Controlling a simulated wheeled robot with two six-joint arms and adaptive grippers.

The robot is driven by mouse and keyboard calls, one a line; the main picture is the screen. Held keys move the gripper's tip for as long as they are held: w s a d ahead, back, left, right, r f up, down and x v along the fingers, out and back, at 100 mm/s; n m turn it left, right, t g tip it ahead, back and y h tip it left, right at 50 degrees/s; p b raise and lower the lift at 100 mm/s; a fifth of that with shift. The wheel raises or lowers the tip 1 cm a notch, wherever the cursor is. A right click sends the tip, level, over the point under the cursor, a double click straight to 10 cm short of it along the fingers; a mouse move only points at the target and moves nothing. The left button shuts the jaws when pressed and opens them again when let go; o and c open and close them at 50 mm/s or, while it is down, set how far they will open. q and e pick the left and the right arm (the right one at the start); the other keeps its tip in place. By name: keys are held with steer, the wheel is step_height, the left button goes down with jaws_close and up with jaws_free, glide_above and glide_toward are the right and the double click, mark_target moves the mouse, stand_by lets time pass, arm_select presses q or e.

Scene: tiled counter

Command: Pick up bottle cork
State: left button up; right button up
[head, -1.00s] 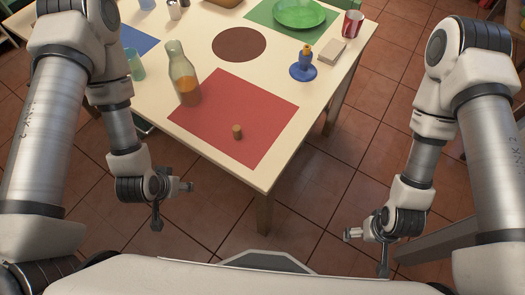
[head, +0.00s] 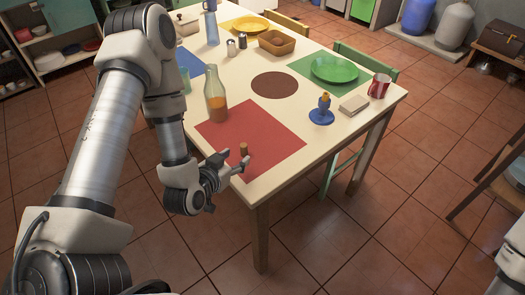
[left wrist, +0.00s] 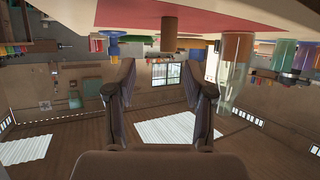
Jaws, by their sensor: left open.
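The bottle cork (head: 243,149) is a small brown cylinder standing upright on the red mat (head: 262,128), near its front corner. My left gripper (head: 234,160) is open and empty at the table's near edge, just in front of the cork. In the left wrist view, which is upside down, the cork (left wrist: 168,32) shows beyond the open fingers (left wrist: 160,72), not between them. My right gripper is out of view.
A glass bottle with orange liquid (head: 216,97) stands on the mat's back left corner. The mat around the cork is clear.

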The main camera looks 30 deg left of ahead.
mark_target(243, 146)
arm_select(q)
steer(key=shift+w+a+f, duration=0.1)
steer(key=shift+w, duration=0.5)
steer(key=shift+w+a+f, duration=0.1)
steer(key=shift+w, duration=0.45)
steer(key=shift+w+a+f, duration=0.1)
steer(key=shift+w+a, duration=0.2)
steer(key=shift+w, duration=0.25)
steer(key=p+x, duration=0.1)
steer(key=x, duration=0.3)
steer(key=shift+w+a+f, duration=0.2)
steer(key=shift+w+f, duration=0.1)
steer(key=shift+s, duration=0.1)
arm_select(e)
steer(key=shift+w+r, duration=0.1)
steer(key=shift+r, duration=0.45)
arm_select(q)
steer(key=shift+r, duration=0.1)
steer(key=shift+c, duration=1)
steer(key=c, duration=0.7)
steer(key=shift+o, duration=0.2)
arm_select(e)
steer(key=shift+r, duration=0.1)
